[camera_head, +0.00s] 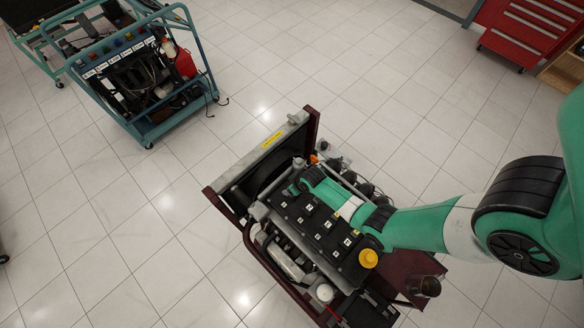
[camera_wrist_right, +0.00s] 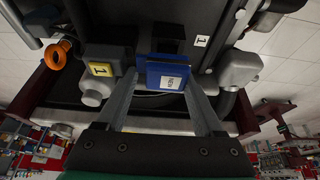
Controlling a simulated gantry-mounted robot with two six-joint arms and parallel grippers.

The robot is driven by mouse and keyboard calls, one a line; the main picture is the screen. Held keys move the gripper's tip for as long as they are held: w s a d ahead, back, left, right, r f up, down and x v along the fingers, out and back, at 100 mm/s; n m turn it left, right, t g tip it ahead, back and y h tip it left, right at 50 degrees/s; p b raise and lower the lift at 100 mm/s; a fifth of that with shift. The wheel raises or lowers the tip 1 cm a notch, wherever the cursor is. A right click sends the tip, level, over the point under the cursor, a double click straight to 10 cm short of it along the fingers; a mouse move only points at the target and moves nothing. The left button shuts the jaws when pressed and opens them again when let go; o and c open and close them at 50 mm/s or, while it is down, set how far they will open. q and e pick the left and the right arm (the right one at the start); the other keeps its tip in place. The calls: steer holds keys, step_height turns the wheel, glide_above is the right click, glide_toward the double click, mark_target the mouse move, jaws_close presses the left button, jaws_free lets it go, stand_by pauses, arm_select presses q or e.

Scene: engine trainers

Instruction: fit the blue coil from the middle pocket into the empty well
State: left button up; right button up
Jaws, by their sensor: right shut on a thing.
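The blue coil (camera_wrist_right: 165,72), with a white label, is between the two fingertips of my right gripper (camera_wrist_right: 163,82) in the right wrist view. The gripper is shut on it. The coil is beside the dark engine cover; I cannot tell whether it touches it. In the head view my right arm reaches in from the right over the engine (camera_head: 319,225), and its wrist end is near the cover's far end by the radiator. The coil, the empty well and the middle pocket cannot be made out there. My left gripper is not in view.
A yellow tag (camera_wrist_right: 101,69) and a white tag (camera_wrist_right: 202,40) flank the coil. The engine stand has a radiator (camera_head: 262,150) at its far end and a yellow cap (camera_head: 368,258) at its near end. Another trainer (camera_head: 140,75) stands upper left. Tiled floor between is clear.

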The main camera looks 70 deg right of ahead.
steer(key=shift+f, duration=0.1)
steer(key=shift+f+b, duration=0.65)
steer(key=o, duration=1.5)
steer(key=shift+a, duration=0.15)
steer(key=shift+s+f, duration=0.1)
steer(key=shift+f, duration=0.05)
steer(key=shift+c, duration=1.2)
steer(key=shift+o, duration=1.4)
